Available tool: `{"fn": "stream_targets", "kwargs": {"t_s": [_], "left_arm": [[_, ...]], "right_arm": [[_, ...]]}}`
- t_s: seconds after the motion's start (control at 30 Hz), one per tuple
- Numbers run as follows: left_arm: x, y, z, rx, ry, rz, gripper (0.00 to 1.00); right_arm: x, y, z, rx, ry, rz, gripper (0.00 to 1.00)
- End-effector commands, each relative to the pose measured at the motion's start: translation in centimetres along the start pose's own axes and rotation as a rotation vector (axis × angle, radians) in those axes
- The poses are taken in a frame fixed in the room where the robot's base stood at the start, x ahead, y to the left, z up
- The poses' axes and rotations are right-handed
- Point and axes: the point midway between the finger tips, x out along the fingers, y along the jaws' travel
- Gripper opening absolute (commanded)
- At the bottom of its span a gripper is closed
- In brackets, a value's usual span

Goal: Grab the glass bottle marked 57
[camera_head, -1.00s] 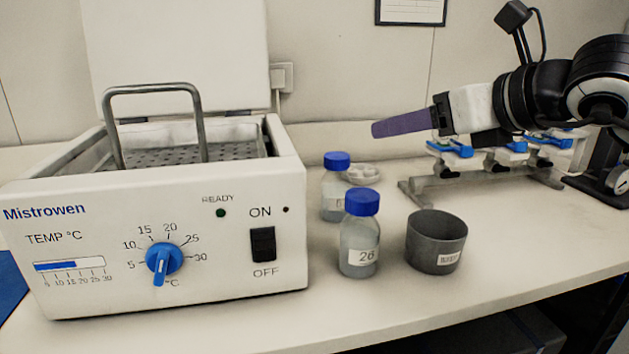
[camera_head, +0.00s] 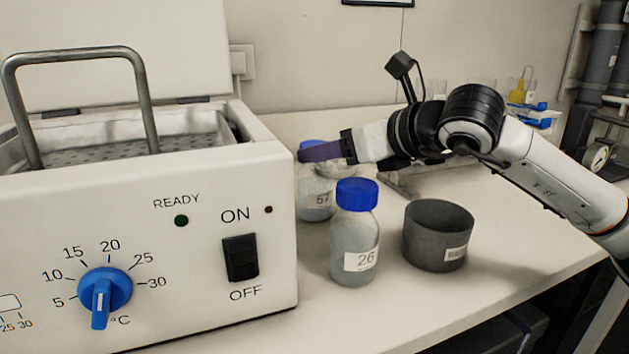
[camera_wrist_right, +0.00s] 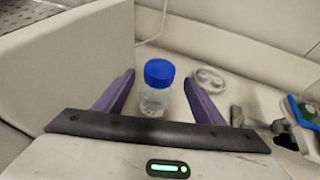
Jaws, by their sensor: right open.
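The glass bottle marked 57 (camera_head: 315,192) has a blue cap and stands upright beside the incubator's right wall. Its cap is partly hidden by my right gripper (camera_head: 318,152), which comes in from the right. In the right wrist view the bottle (camera_wrist_right: 156,90) stands between the two purple fingers of my right gripper (camera_wrist_right: 157,88), which are spread wide and not closed on it. A second blue-capped bottle, marked 26 (camera_head: 355,240), stands nearer the front. My left gripper is not in view.
The white incubator (camera_head: 215,230) with its raised metal handle (camera_head: 140,80) fills the left. A dark grey cup (camera_head: 437,237) stands right of bottle 26. The front right counter (camera_head: 500,240) is clear.

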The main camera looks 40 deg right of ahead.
Motion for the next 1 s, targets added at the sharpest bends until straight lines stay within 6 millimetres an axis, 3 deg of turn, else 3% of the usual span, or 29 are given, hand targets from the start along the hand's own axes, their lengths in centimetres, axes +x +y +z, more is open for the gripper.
{"fn": "stream_targets", "kwargs": {"t_s": [0.37, 0.67, 1.0], "left_arm": [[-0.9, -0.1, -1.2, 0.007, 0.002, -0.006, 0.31], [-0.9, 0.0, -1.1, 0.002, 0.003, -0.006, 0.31], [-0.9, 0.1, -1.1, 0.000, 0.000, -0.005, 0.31]], "right_arm": [[4.8, 0.2, 0.2, 0.002, 0.000, 0.003, 0.63], [5.2, 0.1, 0.0, -0.001, 0.000, 0.000, 0.62], [5.2, 0.1, 0.0, -0.001, 0.000, 0.000, 0.04]]}}
